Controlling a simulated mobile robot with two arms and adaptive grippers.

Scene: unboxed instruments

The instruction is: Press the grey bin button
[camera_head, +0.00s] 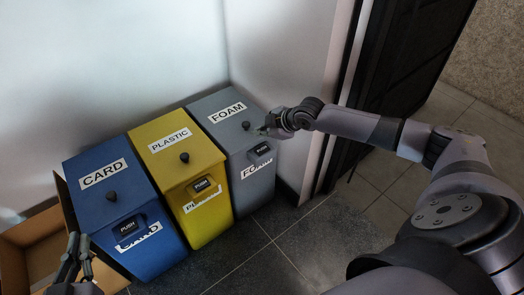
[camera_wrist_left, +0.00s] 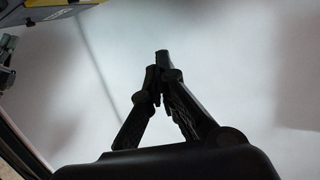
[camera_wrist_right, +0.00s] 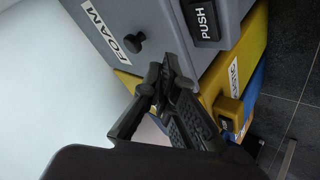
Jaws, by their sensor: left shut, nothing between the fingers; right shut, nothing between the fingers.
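The grey bin (camera_head: 237,118) labelled FOAM stands at the right end of a row of three bins. Its dark PUSH button (camera_head: 260,151) is on the upper front; it also shows in the right wrist view (camera_wrist_right: 203,20). My right gripper (camera_head: 264,130) is shut and empty, above the grey bin's right front edge, close to the button. In the right wrist view its fingertips (camera_wrist_right: 160,72) appear near the bin's lid; I cannot tell whether they touch.
The yellow PLASTIC bin (camera_head: 178,150) and blue CARD bin (camera_head: 105,180) stand left of the grey one, each with a button and black knob. An open cardboard box (camera_head: 38,245) is at the far left. A wall is behind; tiled floor (camera_head: 300,240) in front is clear.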

